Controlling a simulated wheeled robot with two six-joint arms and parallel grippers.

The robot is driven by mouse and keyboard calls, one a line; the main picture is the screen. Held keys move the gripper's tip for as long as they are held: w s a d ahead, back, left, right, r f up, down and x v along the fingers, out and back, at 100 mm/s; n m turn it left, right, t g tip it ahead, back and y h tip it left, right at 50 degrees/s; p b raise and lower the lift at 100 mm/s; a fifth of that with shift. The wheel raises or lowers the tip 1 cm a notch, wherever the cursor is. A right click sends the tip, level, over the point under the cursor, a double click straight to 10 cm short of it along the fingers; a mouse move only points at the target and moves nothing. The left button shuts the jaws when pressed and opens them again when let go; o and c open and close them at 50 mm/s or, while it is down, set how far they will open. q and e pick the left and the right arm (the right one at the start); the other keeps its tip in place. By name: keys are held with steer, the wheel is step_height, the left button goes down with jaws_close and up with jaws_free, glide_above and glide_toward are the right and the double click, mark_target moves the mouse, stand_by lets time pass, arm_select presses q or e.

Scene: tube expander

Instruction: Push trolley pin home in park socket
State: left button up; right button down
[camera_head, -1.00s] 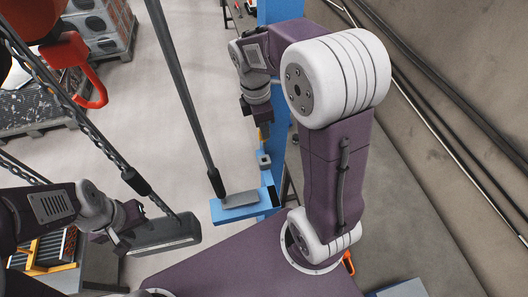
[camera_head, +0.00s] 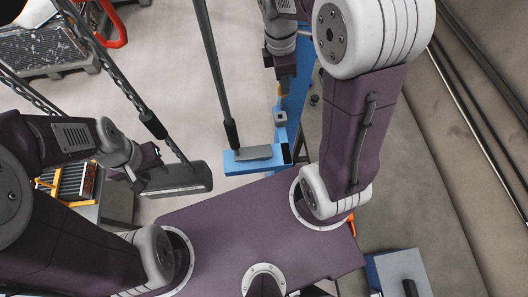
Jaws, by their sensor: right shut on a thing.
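My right gripper (camera_head: 284,84) points down above the blue post at the upper middle. It is shut on a small orange piece (camera_head: 279,93), mostly hidden by the fingers; I cannot tell whether this is the trolley pin. Just below it is a small grey-blue block with a dark opening (camera_head: 280,117), which looks like the park socket. I cannot tell whether the piece touches it. My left gripper (camera_head: 147,178) is beside the left end of a dark hanging bar (camera_head: 182,179). Its fingers are dark and small, so whether they are open or shut is unclear.
A grey plate (camera_head: 254,153) rests on a blue ledge (camera_head: 238,166) under a dark rod (camera_head: 214,75). A chain (camera_head: 119,83) hangs to the dark bar. A rack (camera_head: 73,182) stands at the left. A wall with pipes (camera_head: 480,130) bounds the right. The pale floor at the upper middle is clear.

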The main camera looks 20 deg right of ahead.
stand_by(0.7)
steer(key=shift+s+a, duration=0.15)
steer(key=shift+a, duration=0.05)
steer(key=s+a, duration=0.9)
steer(key=shift+s+a, duration=0.35)
step_height(320, 180, down, 6)
steer(key=b, duration=0.4)
steer(key=shift+w+r, duration=0.1)
stand_by(0.3)
